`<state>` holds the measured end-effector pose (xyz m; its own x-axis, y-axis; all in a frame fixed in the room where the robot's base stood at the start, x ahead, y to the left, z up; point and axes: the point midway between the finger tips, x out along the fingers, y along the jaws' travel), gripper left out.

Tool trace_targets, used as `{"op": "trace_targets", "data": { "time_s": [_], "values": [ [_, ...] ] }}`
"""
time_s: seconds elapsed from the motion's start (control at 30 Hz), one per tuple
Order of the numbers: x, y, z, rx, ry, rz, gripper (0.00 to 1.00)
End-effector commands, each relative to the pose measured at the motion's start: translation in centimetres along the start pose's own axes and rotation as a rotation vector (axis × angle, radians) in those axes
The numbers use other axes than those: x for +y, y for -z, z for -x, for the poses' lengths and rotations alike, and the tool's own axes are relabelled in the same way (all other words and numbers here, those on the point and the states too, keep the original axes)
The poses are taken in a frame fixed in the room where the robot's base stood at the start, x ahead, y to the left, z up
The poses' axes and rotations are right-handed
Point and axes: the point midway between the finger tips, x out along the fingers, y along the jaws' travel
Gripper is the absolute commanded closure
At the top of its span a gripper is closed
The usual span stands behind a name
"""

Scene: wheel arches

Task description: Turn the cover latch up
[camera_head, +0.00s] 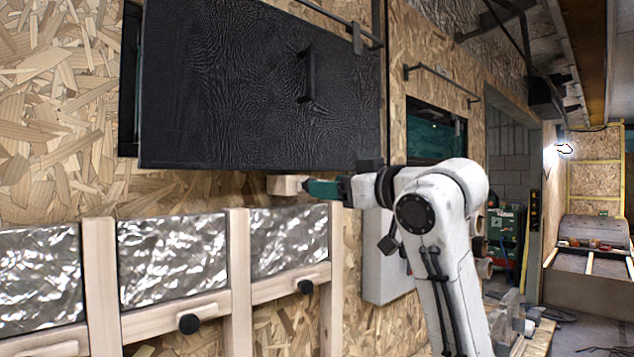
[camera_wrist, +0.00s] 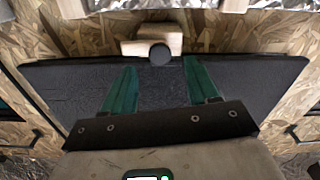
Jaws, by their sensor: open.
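The black textured cover (camera_head: 250,90) hangs on the particle-board wall, with a dark bar handle (camera_head: 307,75). A pale wooden latch (camera_head: 287,185) shows at its lower edge, partly hidden by my gripper. In the wrist view the latch (camera_wrist: 135,48) lies crosswise at the edge of the cover (camera_wrist: 75,90), with a round black knob (camera_wrist: 161,55) on it. My gripper (camera_head: 308,187) has green fingers pointing left, just right of the latch. In the wrist view my gripper (camera_wrist: 159,66) is open and empty, with the knob ahead between its fingertips. I see no clear contact.
Below the cover, a wooden frame (camera_head: 238,270) holds foil panels (camera_head: 172,258) and rails with black knobs (camera_head: 189,323). A white box (camera_head: 385,255) is on the wall behind my arm. A second dark hatch (camera_head: 435,135) is farther right, before a doorway.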

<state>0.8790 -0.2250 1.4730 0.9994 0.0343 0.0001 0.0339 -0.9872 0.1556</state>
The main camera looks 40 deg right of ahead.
Motion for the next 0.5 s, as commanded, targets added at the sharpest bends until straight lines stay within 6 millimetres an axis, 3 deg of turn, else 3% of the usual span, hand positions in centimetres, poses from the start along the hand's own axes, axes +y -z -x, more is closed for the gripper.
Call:
{"op": "trace_targets", "data": {
  "time_s": [0.2, 0.5],
  "values": [
    [0.0, 0.1, -3.4, -0.002, 0.0, 0.0, 0.41],
    [0.0, 0.0, -5.0, 0.0, 0.001, 0.0, 0.41]
  ]
}}
